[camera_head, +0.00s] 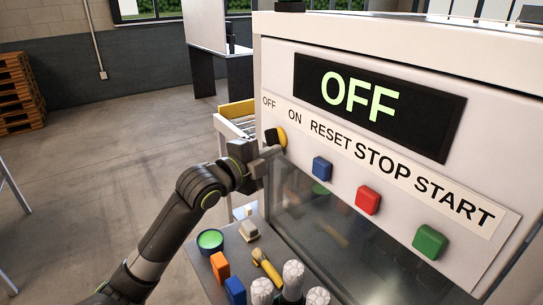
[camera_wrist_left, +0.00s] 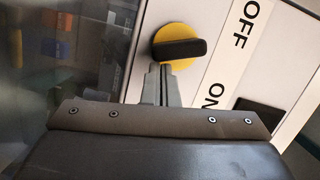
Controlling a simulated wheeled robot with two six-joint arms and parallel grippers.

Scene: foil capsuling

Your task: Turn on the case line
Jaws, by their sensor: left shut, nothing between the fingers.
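The case line's white panel (camera_head: 310,60) has a black display (camera_head: 380,105) reading OFF in green. A round yellow switch with a black handle (camera_head: 275,139) sits at the panel's left end, below the OFF and ON labels. My left gripper (camera_head: 272,152) is shut and empty, with its fingertips right at the switch. In the left wrist view the yellow switch (camera_wrist_left: 178,31) is just beyond the fingertips (camera_wrist_left: 161,72); whether they touch it I cannot tell. My right gripper is not in view.
Blue (camera_head: 321,168), red (camera_head: 368,200) and green (camera_head: 430,241) buttons stick out along the panel. Below are a green-filled bowl (camera_head: 210,240), orange (camera_head: 220,265) and blue (camera_head: 235,290) blocks and pale cylinders (camera_head: 293,273). Pallets (camera_head: 18,90) stand far left; the floor between is clear.

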